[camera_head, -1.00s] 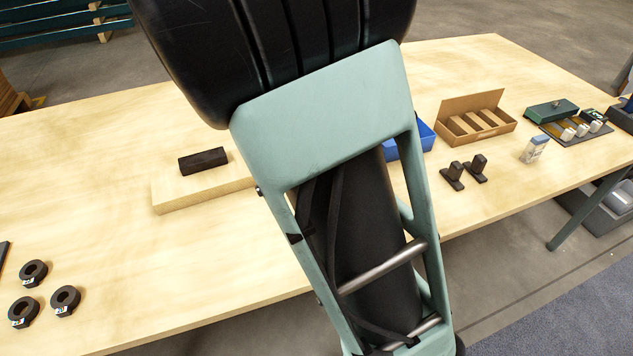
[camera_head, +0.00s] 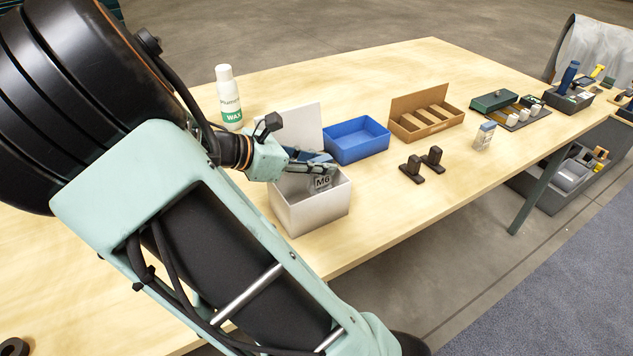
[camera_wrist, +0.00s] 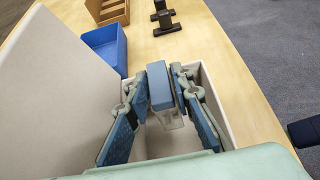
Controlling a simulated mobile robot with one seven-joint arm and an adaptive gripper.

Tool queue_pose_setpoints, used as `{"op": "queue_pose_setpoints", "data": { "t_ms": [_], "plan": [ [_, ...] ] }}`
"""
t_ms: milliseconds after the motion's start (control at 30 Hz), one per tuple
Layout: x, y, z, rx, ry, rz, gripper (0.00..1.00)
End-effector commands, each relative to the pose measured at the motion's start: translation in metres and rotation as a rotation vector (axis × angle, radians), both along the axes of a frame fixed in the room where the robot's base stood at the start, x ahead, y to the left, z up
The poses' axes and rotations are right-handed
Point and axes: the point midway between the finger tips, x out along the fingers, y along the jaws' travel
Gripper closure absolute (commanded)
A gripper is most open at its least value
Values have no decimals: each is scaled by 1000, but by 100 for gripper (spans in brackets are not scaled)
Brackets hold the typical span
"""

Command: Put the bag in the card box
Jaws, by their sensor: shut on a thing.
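The bag (camera_head: 321,183) is small and clear with an "M6" label and a blue top. In the wrist view its blue top (camera_wrist: 160,86) sits between the fingers, with the clear part below. My gripper (camera_head: 318,167) is shut on the bag and holds it over the mouth of the card box. The card box (camera_head: 318,214) is pale grey-white, with its lid (camera_head: 297,125) standing open at the back. In the wrist view, the box wall (camera_wrist: 228,110) shows right of the fingers. How deep the bag hangs in the box is unclear.
A blue tray (camera_head: 357,143) stands just right of the card box, then a brown divided carton (camera_head: 425,122). Two dark upright pieces (camera_head: 421,165) stand near the table's front edge. A white wax bottle (camera_head: 229,98) stands behind my gripper. Table (camera_head: 415,205) is bare in front of them.

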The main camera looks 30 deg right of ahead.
Motion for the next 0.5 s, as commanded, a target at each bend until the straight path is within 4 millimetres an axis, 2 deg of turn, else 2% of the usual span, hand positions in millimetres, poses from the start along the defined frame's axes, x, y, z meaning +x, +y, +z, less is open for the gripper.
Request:
{"op": "queue_pose_setpoints", "data": {
  "t_ms": [167, 367, 500],
  "plan": [
    [0, 0, -13, -1, 1, -2, 100],
    [-1, -1, -44, -3, 3, -2, 100],
    [0, 0, -48, 0, 0, -1, 100]
  ]
}}
